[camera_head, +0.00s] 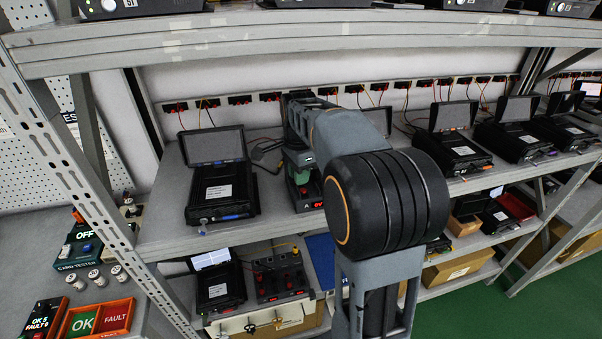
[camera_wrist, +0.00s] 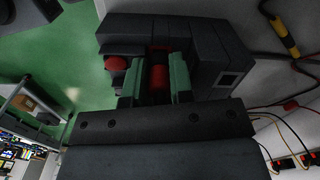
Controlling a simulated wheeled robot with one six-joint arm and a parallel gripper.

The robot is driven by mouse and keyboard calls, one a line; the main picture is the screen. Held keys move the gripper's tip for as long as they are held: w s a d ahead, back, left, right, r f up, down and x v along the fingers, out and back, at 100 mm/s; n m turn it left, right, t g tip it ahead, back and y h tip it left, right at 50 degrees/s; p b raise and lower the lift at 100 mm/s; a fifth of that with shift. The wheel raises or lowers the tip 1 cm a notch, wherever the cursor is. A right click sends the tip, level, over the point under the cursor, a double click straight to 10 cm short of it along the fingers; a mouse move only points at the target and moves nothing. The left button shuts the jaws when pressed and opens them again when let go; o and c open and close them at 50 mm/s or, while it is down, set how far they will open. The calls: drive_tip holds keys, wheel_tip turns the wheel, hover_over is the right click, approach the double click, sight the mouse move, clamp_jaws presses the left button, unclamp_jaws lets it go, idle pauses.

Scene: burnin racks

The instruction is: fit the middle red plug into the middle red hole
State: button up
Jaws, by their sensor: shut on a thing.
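In the wrist view, my gripper (camera_wrist: 156,82) has two green fingers closed on a red plug (camera_wrist: 158,77), which lies between them. The plug points at a dark block-shaped device (camera_wrist: 215,60); its far end is in shadow, so I cannot tell whether it is in a hole. A round red part (camera_wrist: 115,64) shows on the device, left of the fingers. In the head view, my gripper (camera_head: 298,163) shows as a green patch behind my arm, above a small device with a red display (camera_head: 313,204). The middle red hole cannot be made out.
A black case with an open lid (camera_head: 222,185) stands left of the device on the shelf (camera_head: 170,210). Several similar cases stand to the right. A socket strip with thin wires runs along the back wall. A yellow-and-black cable plug (camera_wrist: 284,38) lies near the device in the wrist view.

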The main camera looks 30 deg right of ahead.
drive_tip(key=shift+r+p, duration=1.45)
drive_tip(key=shift+r, duration=0.05)
drive_tip(key=shift+f+b, duration=0.65)
drive_tip(key=shift+f, duration=0.95)
idle(3.4)
drive_tip(key=shift+r, duration=0.25)
drive_tip(key=shift+r+p, duration=1.35)
drive_tip(key=shift+p, duration=0.1)
